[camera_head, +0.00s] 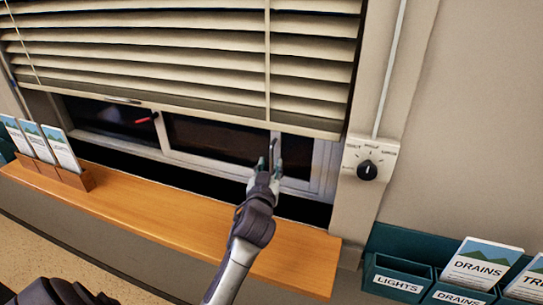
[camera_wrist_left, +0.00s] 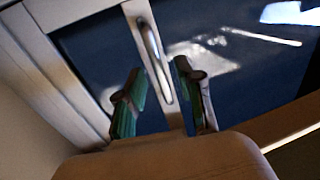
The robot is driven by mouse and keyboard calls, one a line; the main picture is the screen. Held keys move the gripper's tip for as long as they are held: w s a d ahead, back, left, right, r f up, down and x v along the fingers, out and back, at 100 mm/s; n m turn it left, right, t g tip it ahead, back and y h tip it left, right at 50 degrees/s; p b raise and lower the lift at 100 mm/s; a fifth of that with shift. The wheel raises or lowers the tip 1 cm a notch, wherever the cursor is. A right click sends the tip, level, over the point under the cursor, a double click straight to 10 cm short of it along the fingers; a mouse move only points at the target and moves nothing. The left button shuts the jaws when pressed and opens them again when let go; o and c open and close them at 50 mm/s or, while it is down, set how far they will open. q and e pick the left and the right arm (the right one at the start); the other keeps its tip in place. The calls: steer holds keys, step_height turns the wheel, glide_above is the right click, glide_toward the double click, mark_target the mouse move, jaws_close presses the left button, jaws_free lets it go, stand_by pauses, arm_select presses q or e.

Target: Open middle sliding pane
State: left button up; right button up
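The window's middle sliding pane (camera_head: 212,138) is a dark pane in a pale frame, its top hidden behind the lowered blind. A slim upright handle (camera_head: 272,150) sits on the pale stile at its right side. In the left wrist view the handle (camera_wrist_left: 154,52) is a silvery loop on the pale stile. My left gripper (camera_head: 265,172) is in front of the stile, at the handle's lower end. In the wrist view its green-padded fingers (camera_wrist_left: 158,88) are spread, one on each side of the stile, with the handle in line between them. I cannot tell whether they touch it. My right gripper is not recognisable.
The slatted blind (camera_head: 180,45) hangs over the upper window. A wooden sill (camera_head: 150,215) runs below, with a leaflet holder (camera_head: 72,178) on the left. A dial box (camera_head: 369,160) and teal leaflet bins (camera_head: 400,240) are on the right wall.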

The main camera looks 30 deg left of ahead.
arm_select(q)
steer(key=shift+w+a+r, duration=0.15)
steer(key=shift+w+a, duration=0.15)
steer(key=shift+w, duration=0.3)
steer(key=shift+w+a, duration=0.1)
steer(key=shift+w, duration=0.2)
steer(key=shift+w+a, duration=0.15)
steer(key=shift+w, duration=0.2)
steer(key=shift+c, duration=0.4)
steer(key=c, duration=0.5)
jaws_close()
arm_select(e)
steer(key=shift+w+a+r, duration=0.2)
steer(key=shift+a+r, duration=0.1)
steer(key=shift+r, duration=0.05)
